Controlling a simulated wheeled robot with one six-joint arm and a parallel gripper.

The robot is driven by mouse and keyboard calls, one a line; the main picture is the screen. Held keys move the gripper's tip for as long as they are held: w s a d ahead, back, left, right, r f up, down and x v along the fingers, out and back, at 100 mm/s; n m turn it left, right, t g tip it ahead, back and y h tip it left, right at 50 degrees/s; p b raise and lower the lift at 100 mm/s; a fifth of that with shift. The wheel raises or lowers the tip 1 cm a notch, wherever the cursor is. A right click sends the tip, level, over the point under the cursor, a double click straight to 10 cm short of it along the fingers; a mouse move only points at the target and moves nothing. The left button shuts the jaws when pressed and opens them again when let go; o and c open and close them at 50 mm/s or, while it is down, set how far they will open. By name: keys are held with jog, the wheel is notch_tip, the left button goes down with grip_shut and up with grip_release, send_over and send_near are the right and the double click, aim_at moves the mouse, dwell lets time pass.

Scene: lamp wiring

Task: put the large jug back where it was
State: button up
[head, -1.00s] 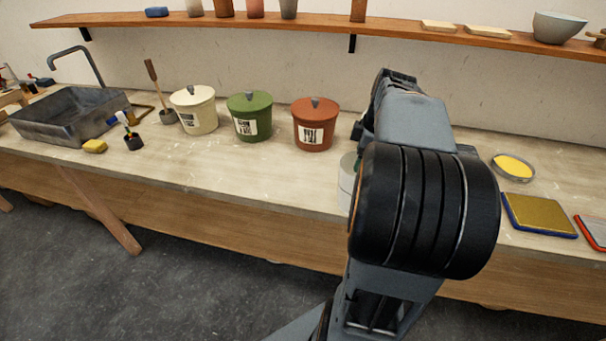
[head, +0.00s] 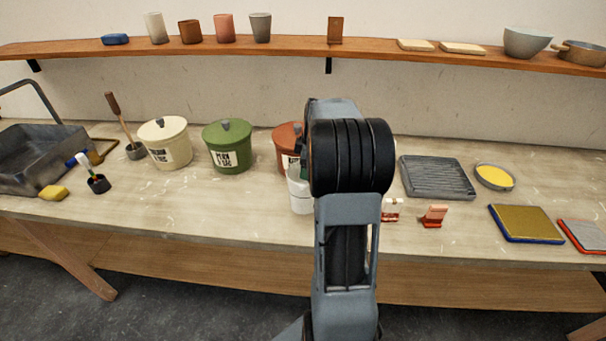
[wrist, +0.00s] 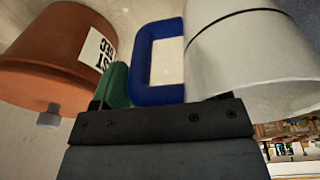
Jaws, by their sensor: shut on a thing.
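The large jug (wrist: 245,60) is pale grey-white with a dark line around it and a blue handle (wrist: 158,95). My gripper (wrist: 150,98) is shut on the handle in the wrist view; a green finger shows beside it. In the head view the jug (head: 301,195) shows as a white body just left of my arm, in front of the red-brown lidded pot (head: 285,150). My arm hides the rest of the jug and the gripper there. I cannot tell whether the jug's base touches the bench.
Green (head: 229,148) and cream (head: 165,145) lidded pots stand left of the red-brown one. A ribbed grey tray (head: 437,178), a yellow dish (head: 494,177) and small red stands (head: 434,216) are on the right.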

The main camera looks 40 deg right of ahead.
jog(key=shift+w+d+f+p, duration=0.1)
jog(key=shift+w+f+p, duration=0.25)
jog(key=shift+f, duration=0.7)
jog(key=shift+w+f+p, duration=0.15)
jog(key=shift+w+f, duration=0.4)
jog(key=shift+f, duration=0.5)
jog(key=shift+w+d+f+p, duration=0.1)
jog(key=shift+w+f+p, duration=0.25)
jog(key=shift+f, duration=0.7)
jog(key=shift+w+f, duration=0.1)
jog(key=o, duration=1.4)
jog(key=shift+o, duration=0.2)
